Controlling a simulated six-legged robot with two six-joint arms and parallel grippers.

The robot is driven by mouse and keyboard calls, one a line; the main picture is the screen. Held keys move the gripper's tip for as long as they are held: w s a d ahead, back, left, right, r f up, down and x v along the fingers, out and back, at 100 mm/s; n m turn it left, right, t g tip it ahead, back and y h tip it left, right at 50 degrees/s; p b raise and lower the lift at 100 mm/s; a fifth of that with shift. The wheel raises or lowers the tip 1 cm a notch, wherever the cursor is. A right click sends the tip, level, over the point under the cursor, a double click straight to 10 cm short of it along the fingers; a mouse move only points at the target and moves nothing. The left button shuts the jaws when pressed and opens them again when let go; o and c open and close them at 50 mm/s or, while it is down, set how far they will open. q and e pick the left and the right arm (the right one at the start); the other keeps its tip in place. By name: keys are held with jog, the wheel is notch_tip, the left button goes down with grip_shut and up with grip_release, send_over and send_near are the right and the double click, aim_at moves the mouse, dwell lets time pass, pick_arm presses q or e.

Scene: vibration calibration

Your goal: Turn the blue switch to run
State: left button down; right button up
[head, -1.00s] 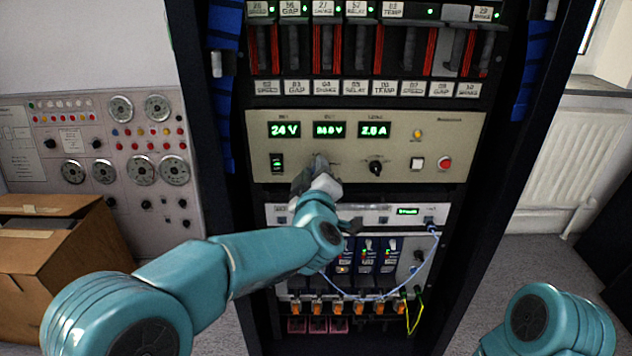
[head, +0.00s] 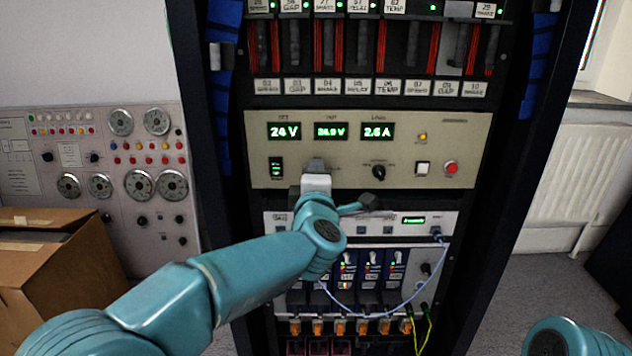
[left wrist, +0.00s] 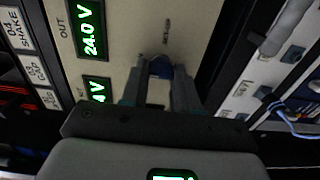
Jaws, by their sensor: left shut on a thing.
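In the head view my left gripper (head: 317,168) is at the panel, between the green rocker and the black knob, and hides the switch. My right gripper is not in view; only part of my right arm shows at the lower right.
A black knob (head: 378,172), a white button (head: 422,168) and a red button (head: 450,168) are to the right on the same panel. Below is a light grey unit (head: 455,220) with a looping blue cable (head: 415,290). A cardboard box (head: 60,255) stands at the left.

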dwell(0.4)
pick_arm(q)
jog(key=c, duration=0.8)
grip_release()
jog(key=shift+c, duration=0.2)
jog(key=s+p, duration=0.1)
jog(key=s, duration=1.5)
jog(key=shift+s, duration=0.2)
